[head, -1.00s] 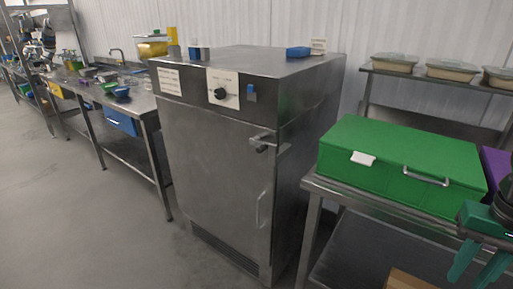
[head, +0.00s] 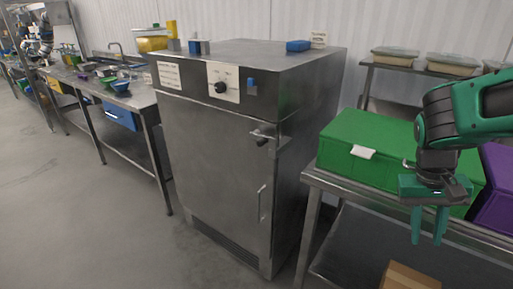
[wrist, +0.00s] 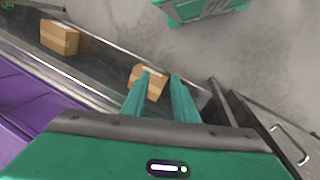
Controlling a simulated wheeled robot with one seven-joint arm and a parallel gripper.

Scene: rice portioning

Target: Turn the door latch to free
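The door latch (head: 263,135) is a small metal piece with a dark handle at the upper right edge of the steel cabinet's door (head: 213,165). The door looks closed, and a vertical bar handle (head: 262,204) is lower down on it. My gripper (head: 429,240) hangs in front of the green box at the right, well to the right of the latch and apart from it. Its two green fingers point down, are parted, and hold nothing. In the wrist view the fingers (wrist: 158,92) show a gap, with a cardboard box beyond them. The latch is not identifiable in the wrist view.
A green box (head: 345,135) and a purple box (head: 496,205) stand on the steel table right of the cabinet. A cardboard box (head: 409,277) is on the shelf below. Floor (head: 90,215) is clear left of the cabinet.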

